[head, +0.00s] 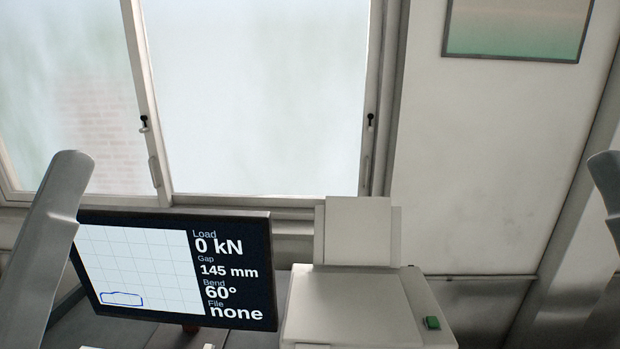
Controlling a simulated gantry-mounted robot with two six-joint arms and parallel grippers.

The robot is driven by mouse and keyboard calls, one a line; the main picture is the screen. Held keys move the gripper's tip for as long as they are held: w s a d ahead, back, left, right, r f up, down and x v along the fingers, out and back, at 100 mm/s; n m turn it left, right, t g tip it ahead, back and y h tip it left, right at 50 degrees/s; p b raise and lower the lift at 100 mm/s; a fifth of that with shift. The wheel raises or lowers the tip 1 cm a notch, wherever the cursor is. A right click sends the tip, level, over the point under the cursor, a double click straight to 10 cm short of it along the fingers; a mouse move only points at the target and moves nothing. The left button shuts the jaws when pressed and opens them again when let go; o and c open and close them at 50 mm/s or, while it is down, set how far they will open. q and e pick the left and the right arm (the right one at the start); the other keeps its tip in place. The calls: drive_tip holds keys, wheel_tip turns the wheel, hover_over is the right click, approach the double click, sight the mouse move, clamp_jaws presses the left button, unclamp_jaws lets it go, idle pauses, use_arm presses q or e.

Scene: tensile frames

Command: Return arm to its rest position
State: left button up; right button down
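Neither of my grippers is in view. A grey link of my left arm rises at the left edge of the head view and covers the left end of the monitor. A dark grey part of my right arm shows at the right edge. What either gripper holds is hidden.
A monitor (150,265) reads load 0 kN, gap 145 mm, bend 60° and file none. Right of it stands a pale box-shaped machine (350,310) with a green button (432,323) and an upright panel. Behind are a window (262,100) and a wall with a framed picture (515,28).

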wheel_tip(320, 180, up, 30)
drive_tip(key=p, duration=2.7)
